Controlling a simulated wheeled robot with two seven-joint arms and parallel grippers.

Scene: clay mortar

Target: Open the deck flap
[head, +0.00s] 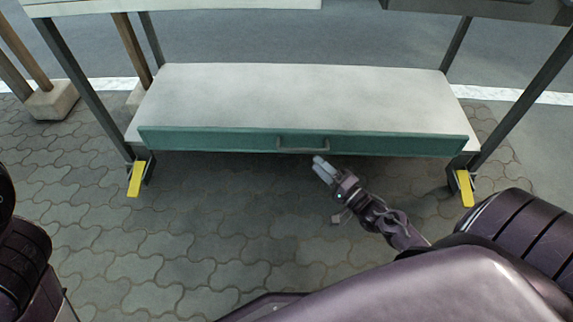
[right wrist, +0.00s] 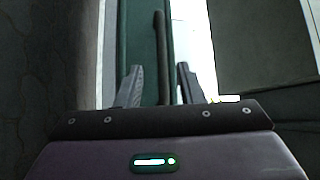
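The deck flap (head: 220,141) is a long green board along the front edge of a pale deck (head: 300,95). A grey bar handle (head: 303,146) sits at its middle. My right gripper (head: 319,163) is just below and in front of the handle. In the right wrist view, the gripper (right wrist: 160,85) is open, with the dark handle bar (right wrist: 160,45) running between its two fingers; contact cannot be told. The green flap (right wrist: 138,45) lies behind the bar. My left gripper is out of view; only part of my left arm shows at the left edge.
Dark metal posts (head: 88,85) stand at the deck's corners, with yellow brackets (head: 135,178) near their lower ends. A wooden trestle with a concrete foot (head: 52,100) stands at the far left. The paved ground in front is clear.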

